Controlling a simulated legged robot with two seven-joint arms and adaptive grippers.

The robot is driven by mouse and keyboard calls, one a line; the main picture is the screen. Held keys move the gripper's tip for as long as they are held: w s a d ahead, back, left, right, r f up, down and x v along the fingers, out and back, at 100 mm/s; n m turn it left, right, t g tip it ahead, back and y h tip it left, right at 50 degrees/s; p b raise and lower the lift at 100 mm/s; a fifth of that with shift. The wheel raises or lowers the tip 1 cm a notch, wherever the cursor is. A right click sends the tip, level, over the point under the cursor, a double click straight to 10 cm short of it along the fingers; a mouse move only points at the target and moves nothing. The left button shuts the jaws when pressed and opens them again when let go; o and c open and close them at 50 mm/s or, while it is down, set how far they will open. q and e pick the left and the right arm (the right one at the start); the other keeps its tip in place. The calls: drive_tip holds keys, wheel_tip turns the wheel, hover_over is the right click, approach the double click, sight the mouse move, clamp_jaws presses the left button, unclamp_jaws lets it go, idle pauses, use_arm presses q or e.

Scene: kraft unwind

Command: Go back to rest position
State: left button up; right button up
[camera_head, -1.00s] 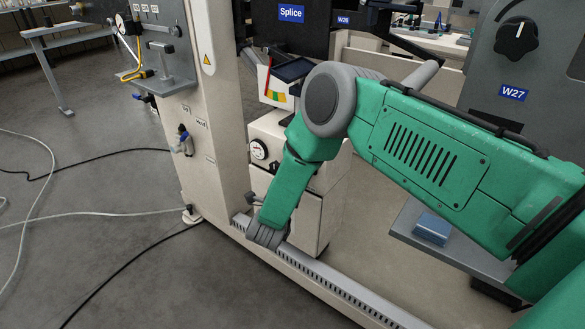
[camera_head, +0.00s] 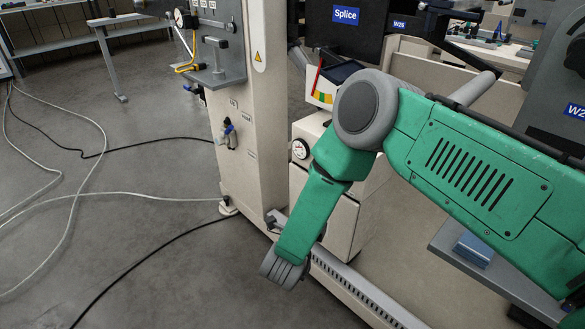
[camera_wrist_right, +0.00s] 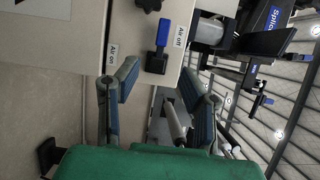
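My right arm (camera_head: 470,165), green with grey joints, reaches in from the right in the head view. Its lower link (camera_head: 318,205) points down to a grey end part; no fingers can be made out there. In the right wrist view my right gripper (camera_wrist_right: 157,76) is open, its two blue-grey fingers wide apart with nothing held between them. The valve also shows on the machine's post in the head view (camera_head: 228,130). My left gripper is not in view.
A slotted rail (camera_head: 350,285) runs along the bottom. Hoses (camera_head: 150,197) lie across the floor at left. A blue box (camera_head: 474,249) sits on a grey shelf at right.

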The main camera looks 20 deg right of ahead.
drive_tip(key=s+a+f+n+g+y+p, duration=0.1)
drive_tip(key=s+f+n+g+y+p, duration=0.2)
drive_tip(key=s+n+y, duration=0.5)
drive_tip(key=s+a+f+n+g+y+p, duration=0.1)
drive_tip(key=s+f+n+y+p, duration=0.3)
drive_tip(key=n, duration=0.6)
drive_tip(key=s+d+r+n+g+p, duration=0.1)
drive_tip(key=s+n+g, duration=0.3)
drive_tip(key=s, duration=0.7)
drive_tip(key=s+d+r+n+g+p, duration=0.1)
drive_tip(key=s+n+g, duration=0.3)
drive_tip(key=s, duration=0.7)
drive_tip(key=shift+s+d+r+n+y+p, duration=0.4)
drive_tip(key=shift+r+n+p, duration=0.4)
drive_tip(key=shift+n, duration=0.1)
drive_tip(key=shift+w+f, duration=0.1)
